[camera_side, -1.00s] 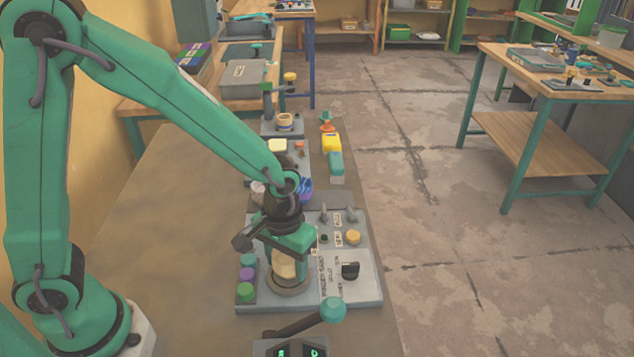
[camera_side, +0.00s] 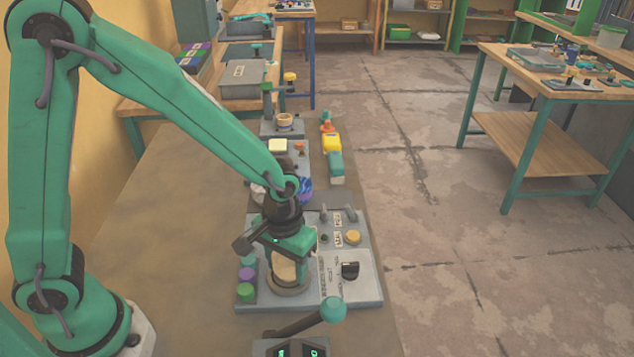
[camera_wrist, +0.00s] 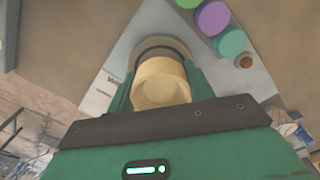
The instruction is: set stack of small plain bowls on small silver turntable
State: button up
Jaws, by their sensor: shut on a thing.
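The stack of small plain bowls (camera_side: 284,271) is cream-coloured and sits between the fingers of my gripper (camera_side: 286,262) in the side view. The wrist view shows the stack (camera_wrist: 161,85) gripped from both sides by my gripper (camera_wrist: 160,88). The small silver turntable (camera_side: 290,287) is a round grey disc on the panel, directly under the bowls. It also shows in the wrist view (camera_wrist: 158,43), partly hidden behind the stack. Whether the bowls touch the turntable or hang just above it I cannot tell.
Green (camera_side: 245,291), purple (camera_side: 246,274) and teal round buttons stand left of the turntable. A yellow button (camera_side: 353,237) and a black knob (camera_side: 349,270) are on the right of the panel. A teal-knobbed lever (camera_side: 333,309) is in front. The bench (camera_side: 165,230) at left is bare.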

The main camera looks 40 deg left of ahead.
jog(key=o, duration=1.1)
jog(key=shift+r, duration=3.9)
